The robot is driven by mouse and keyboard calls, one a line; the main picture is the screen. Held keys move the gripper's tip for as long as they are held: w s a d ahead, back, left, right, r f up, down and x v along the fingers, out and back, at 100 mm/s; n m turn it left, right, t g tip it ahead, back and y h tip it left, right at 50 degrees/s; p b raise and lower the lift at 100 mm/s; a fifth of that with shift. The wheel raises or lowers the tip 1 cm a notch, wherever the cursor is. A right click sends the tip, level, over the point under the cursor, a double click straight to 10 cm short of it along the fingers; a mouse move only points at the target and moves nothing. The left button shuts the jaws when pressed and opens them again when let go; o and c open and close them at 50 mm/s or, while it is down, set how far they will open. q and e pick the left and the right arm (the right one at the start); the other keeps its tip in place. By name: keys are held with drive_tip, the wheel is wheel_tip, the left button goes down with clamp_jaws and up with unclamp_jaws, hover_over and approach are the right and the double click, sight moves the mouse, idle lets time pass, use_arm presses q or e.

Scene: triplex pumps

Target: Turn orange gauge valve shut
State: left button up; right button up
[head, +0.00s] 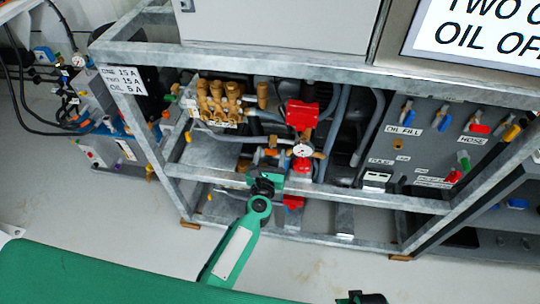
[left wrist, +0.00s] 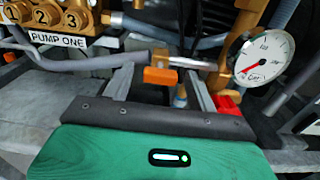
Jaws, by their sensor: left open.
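The orange gauge valve handle (left wrist: 160,76) is a small block on a thin metal stem, left of the round white gauge (left wrist: 262,58). In the head view the orange handle (head: 271,153) shows just left of the gauge (head: 302,150). My left gripper (head: 269,163) is in front of the handle, inside the pump frame. In the left wrist view my left gripper (left wrist: 162,88) is open, and the orange block shows between its grey fingers. I cannot tell whether they touch it. A dark piece at the head view's bottom edge may be my right gripper (head: 361,297); its jaws are not clear.
Brass pump one (head: 220,100) is at upper left, and red fittings (head: 302,115) are above the gauge. Grey pipes run close around the handle. Galvanized frame bars (head: 318,188) surround the space. A valve panel (head: 420,140) stands at right.

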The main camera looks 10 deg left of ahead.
use_arm(q)
drive_tip(key=c, duration=1)
use_arm(e)
drive_tip(key=shift+w+r, duration=0.1)
